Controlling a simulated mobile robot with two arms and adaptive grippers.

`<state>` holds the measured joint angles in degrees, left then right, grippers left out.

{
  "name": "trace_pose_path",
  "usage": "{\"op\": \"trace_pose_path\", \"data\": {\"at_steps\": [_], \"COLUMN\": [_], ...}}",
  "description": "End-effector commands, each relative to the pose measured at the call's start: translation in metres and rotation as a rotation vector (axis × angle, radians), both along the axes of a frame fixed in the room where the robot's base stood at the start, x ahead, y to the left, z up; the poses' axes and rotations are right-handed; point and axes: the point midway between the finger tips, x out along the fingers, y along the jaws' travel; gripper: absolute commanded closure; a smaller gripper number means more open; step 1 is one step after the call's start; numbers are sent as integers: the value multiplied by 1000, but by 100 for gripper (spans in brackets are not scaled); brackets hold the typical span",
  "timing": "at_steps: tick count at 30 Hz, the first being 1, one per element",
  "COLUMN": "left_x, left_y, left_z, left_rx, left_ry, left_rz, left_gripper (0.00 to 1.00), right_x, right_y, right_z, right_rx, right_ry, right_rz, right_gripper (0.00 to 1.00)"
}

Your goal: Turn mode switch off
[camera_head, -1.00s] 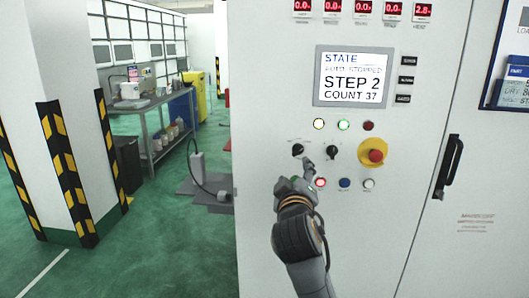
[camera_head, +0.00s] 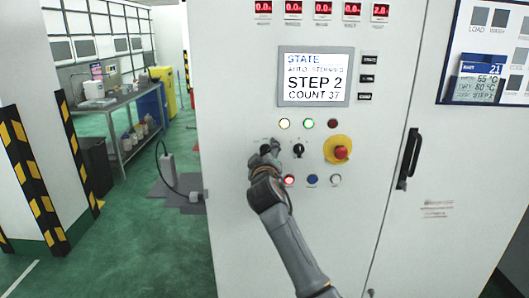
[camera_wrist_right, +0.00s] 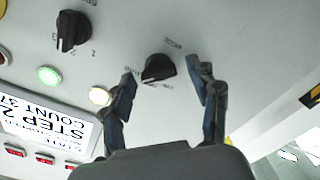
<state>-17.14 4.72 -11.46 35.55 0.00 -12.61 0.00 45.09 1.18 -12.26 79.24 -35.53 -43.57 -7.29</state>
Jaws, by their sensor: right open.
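Two black rotary switches sit on the white cabinet panel. The left one, taken as the mode switch (camera_wrist_right: 158,69), lies between the two fingers of my right gripper (camera_wrist_right: 160,72) in the right wrist view. The fingers are open, one on each side of the knob, with visible gaps; contact cannot be seen. In the head view my right gripper (camera_head: 270,150) covers most of this switch. The other black switch (camera_head: 299,150) is just to its right and also shows in the wrist view (camera_wrist_right: 72,30). My left gripper is not in view.
A red emergency stop (camera_head: 341,152) on a yellow plate is at the right. Lamps (camera_head: 284,123) sit above the switches and lit red (camera_head: 289,180), blue and white buttons below. The screen (camera_head: 314,76) reads STEP 2, COUNT 37. A black door handle (camera_head: 409,158) stands further right.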

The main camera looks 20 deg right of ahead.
Motion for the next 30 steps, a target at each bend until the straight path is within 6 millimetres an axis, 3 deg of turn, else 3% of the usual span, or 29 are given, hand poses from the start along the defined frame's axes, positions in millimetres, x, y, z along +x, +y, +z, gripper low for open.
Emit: {"op": "trace_pose_path", "data": {"at_steps": [7, 15, 30], "left_x": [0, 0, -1], "left_y": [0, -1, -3], "left_z": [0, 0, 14], "left_rx": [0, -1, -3], "left_ry": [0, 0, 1], "left_rz": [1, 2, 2], "left_gripper": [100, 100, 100], "right_x": [0, 0, 0], "right_y": [0, 0, 0], "right_z": [0, 0, 2], "right_rx": [0, 0, -130], "right_ry": [-1, 0, 38], "right_rz": [-1, 0, 1], "right_gripper": [40, 94, 94]}}
